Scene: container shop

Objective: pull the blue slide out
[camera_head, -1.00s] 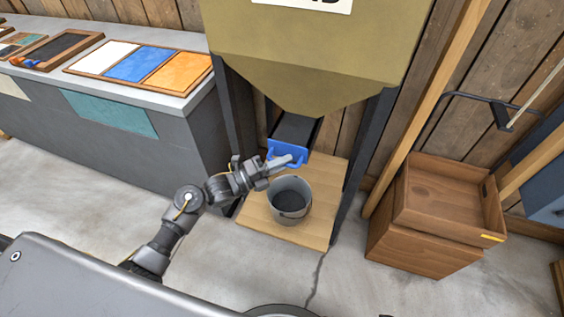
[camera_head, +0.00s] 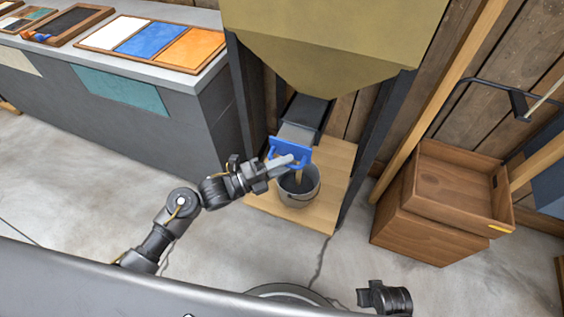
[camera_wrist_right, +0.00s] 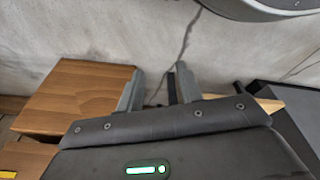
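The blue slide (camera_head: 301,153) sits under the hopper (camera_head: 330,45), with its grey plate (camera_head: 297,134) drawn out of the dark chute (camera_head: 309,110). My left gripper (camera_head: 290,161) is at the blue front handle and appears shut on it; the fingers hide part of the handle. A grey bucket (camera_head: 301,200) stands below, and a thin tan stream seems to fall into it beside the fingertips. My right gripper (camera_wrist_right: 158,88) is open and empty in the right wrist view.
The bucket stands on a wooden board (camera_head: 335,165) between the hopper's dark legs. A grey counter (camera_head: 150,110) with colour panels is at left. Wooden crates (camera_head: 435,210) stand at right.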

